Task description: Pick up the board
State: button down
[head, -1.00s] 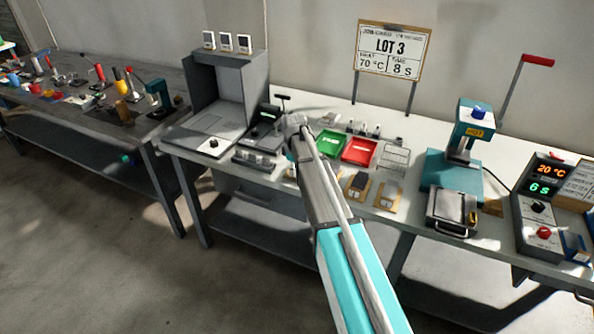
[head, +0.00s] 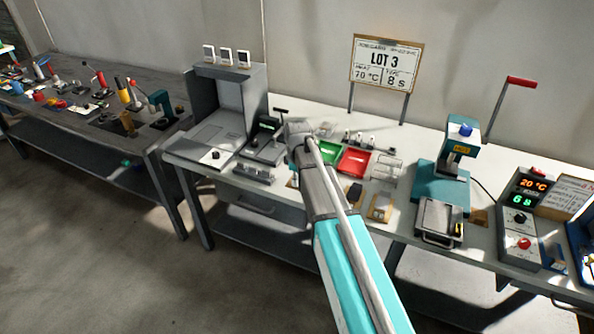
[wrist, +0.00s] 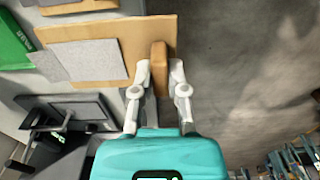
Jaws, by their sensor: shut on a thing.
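The board in my grip is a flat tan wooden board (wrist: 111,31) with a grey pad (wrist: 88,62) on it and a brown raised block (wrist: 159,68) at its right end. My gripper (wrist: 160,72) has its two white fingers on either side of this block in the wrist view, shut on it. Whether the board rests on the bench or hangs just above it I cannot tell. In the head view my arm hides the gripper and most of the board.
A green tray (head: 322,151) and a red tray (head: 354,160) lie on the white bench. Other small boards, one with a grey pad (head: 380,208), lie to the right, before the teal press (head: 440,185). A small device (head: 265,140) stands left. Floor lies beyond the bench edge.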

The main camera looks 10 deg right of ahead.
jog(key=s, duration=0.1)
jog(key=s+r+p, duration=0.1)
jog(key=s, duration=0.1)
jog(key=s+r, duration=0.1)
jog(key=s, duration=0.1)
jog(key=shift+r+p, duration=0.1)
jog(key=shift+p, duration=0.2)
dwell(0.9)
